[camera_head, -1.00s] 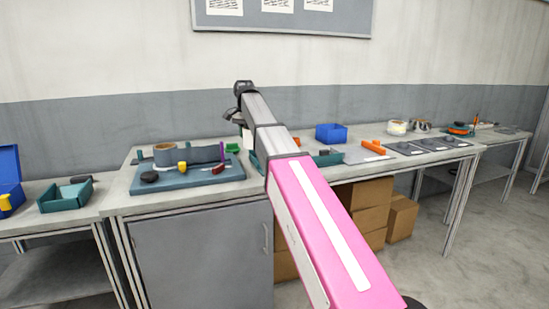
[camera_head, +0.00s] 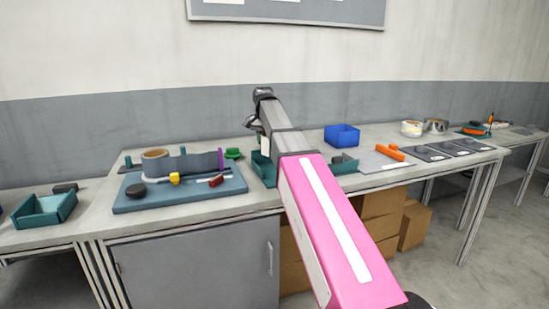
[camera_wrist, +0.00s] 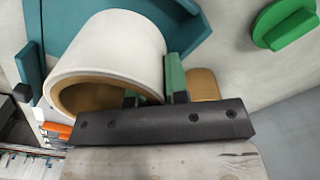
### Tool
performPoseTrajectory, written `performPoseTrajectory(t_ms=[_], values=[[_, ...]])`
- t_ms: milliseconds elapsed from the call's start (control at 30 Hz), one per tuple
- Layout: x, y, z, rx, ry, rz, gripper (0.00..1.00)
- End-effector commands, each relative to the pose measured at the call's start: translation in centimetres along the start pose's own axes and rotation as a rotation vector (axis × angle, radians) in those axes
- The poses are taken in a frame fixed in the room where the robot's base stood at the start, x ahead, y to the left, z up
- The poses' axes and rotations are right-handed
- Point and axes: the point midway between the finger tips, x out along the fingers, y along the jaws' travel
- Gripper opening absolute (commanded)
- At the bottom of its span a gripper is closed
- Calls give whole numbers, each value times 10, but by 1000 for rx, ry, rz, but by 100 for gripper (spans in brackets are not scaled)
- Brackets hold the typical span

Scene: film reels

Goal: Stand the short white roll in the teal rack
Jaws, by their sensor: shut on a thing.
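The short white roll (camera_wrist: 110,55) has a brown core and fills much of the wrist view, its open end toward the camera. My gripper (camera_wrist: 152,88) is shut on the roll's wall, with one green-padded finger inside the core and one outside. In the head view the roll (camera_head: 266,146) is a small white patch under my gripper (camera_head: 259,130). The teal rack (camera_head: 262,170) lies below it on the bench, partly hidden by my arm. Its teal walls show behind the roll in the wrist view (camera_wrist: 32,65). I cannot tell whether the roll touches the rack.
A green round piece (camera_head: 233,153) lies left of the rack. A blue-grey board (camera_head: 150,203) with tape and small parts is farther left. A blue bin (camera_head: 342,135) stands behind right, and an orange tool (camera_head: 391,153) lies on a grey sheet to the right.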

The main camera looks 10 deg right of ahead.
Motion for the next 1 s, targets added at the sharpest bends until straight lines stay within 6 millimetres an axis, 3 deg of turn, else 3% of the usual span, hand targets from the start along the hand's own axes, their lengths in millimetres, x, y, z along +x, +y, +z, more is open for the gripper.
performPoseTrajectory(t_ms=[100, 300, 467, 733, 1000], values=[[14, 23, -2, 3, 0, 0, 0], [25, 41, -6, 1, 0, 0, 0], [32, 42, -7, 0, 0, 0, 0], [64, 42, -7, 0, 0, 0, 0], [66, 42, -8, 0, 0, 0, 0]])
